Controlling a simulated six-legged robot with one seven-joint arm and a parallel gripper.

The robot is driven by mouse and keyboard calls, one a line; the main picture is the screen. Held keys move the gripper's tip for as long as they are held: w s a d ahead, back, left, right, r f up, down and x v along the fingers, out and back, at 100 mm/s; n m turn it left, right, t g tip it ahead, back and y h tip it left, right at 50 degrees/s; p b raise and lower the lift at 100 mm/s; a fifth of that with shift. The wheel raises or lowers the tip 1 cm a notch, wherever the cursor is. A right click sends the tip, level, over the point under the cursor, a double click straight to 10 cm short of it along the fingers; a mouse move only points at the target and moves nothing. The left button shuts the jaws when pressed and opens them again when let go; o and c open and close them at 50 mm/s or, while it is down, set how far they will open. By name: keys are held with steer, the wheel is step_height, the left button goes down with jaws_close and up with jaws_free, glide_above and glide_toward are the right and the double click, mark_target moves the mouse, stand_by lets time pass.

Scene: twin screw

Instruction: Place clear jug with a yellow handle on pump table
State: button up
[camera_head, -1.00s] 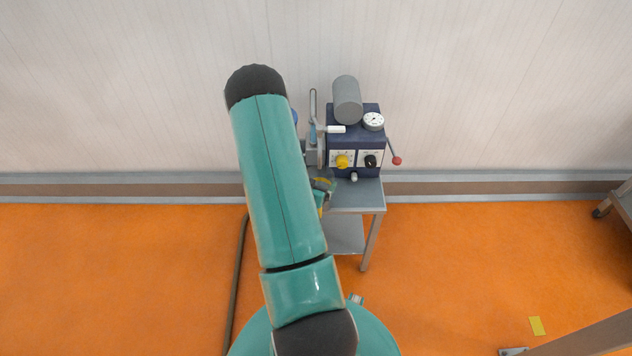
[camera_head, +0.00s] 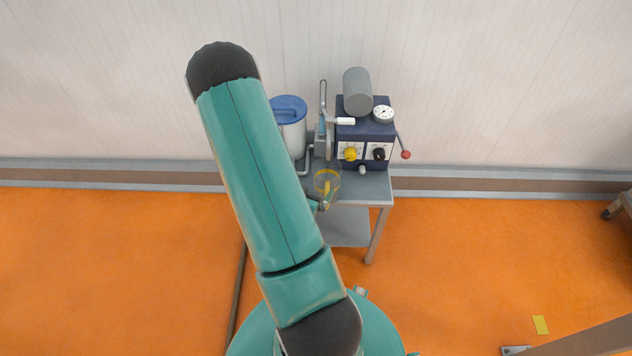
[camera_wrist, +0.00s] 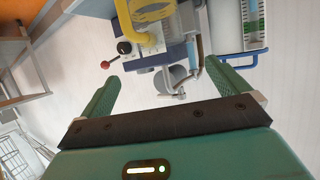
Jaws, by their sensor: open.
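The clear jug with a yellow rim and yellow handle (camera_head: 327,184) is at the front left of the pump table (camera_head: 368,188) and looks upright. It seems to rest on the tabletop. Its yellow handle (camera_wrist: 130,28) shows at the top of the wrist view, cut off by the frame edge. My gripper (camera_wrist: 160,72) is open, with its two green fingers apart and nothing between them. In the head view my arm hides most of the gripper, which is close to the jug's near side.
The dark blue pump unit (camera_head: 365,138) with dials, a grey cylinder (camera_head: 357,91) and a red-knobbed lever stands at the table's back. A blue-lidded container (camera_head: 290,120) is left of it. A wall stands behind.

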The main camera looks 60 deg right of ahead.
steer(key=w+a+r+n+t+y, duration=0.2)
steer(key=w+a+r+t+y, duration=0.15)
steer(key=w+a+r, duration=0.45)
steer(key=w+a+r+n+t+y, duration=0.35)
steer(key=w+a+r, duration=0.2)
steer(key=w, duration=0.45)
steer(key=w+a+r+n+y, duration=0.1)
steer(key=a+r+n+y, duration=0.4)
steer(key=a+r, duration=0.75)
steer(key=s+a+r+n+g, duration=0.1)
steer(key=s+a+r+n, duration=0.2)
steer(key=s, duration=0.4)
steer(key=s+a+r+n+g+y, duration=0.1)
steer(key=s+a+r+n, duration=0.2)
steer(key=s+a+r, duration=0.3)
steer(key=shift+s+a+n+y, duration=0.3)
steer(key=shift+s+a+n, duration=0.05)
steer(key=shift+s+a, duration=0.7)
